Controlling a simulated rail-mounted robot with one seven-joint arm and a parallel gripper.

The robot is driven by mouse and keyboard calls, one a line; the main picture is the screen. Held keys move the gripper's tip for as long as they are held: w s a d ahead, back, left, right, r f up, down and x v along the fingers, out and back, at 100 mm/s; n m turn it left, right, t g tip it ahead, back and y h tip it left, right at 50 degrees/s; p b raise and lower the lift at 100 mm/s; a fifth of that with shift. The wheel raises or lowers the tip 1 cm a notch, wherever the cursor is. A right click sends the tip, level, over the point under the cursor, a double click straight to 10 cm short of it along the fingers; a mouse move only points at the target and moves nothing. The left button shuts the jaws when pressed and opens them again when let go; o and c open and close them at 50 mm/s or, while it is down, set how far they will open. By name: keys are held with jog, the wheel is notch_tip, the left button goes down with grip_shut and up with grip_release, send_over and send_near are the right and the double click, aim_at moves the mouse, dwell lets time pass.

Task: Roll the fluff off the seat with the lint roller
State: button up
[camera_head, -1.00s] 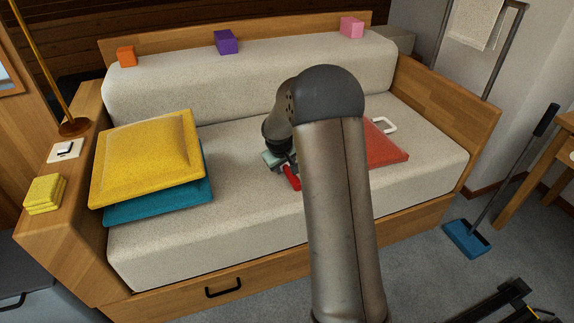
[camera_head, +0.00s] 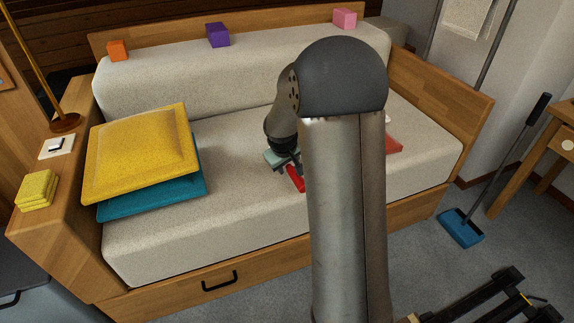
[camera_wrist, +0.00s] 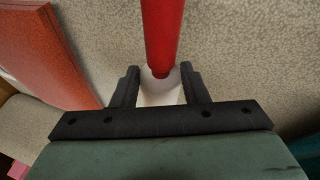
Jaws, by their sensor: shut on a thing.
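My gripper (camera_head: 288,165) is low over the grey-white sofa seat (camera_head: 240,215), near its middle. In the wrist view my gripper (camera_wrist: 159,80) has its two black fingers closed on either side of the lint roller's pale end. The lint roller (camera_wrist: 163,35) shows there as a red rod with a white part between the fingers. In the head view only a short red piece of the lint roller (camera_head: 296,179) shows beside the arm. I cannot tell whether it touches the seat. I make out no fluff; my arm hides part of the seat.
A yellow cushion (camera_head: 140,150) lies on a teal cushion (camera_head: 160,197) at the seat's left. A red flat item (camera_head: 394,145) lies right of my arm, partly hidden. Orange (camera_head: 118,50), purple (camera_head: 218,35) and pink (camera_head: 344,18) blocks stand on the backrest.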

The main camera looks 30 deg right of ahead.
jog(key=shift+w+r+p, duration=0.1)
jog(key=shift+r+p, duration=1.7)
jog(key=shift+r, duration=0.8)
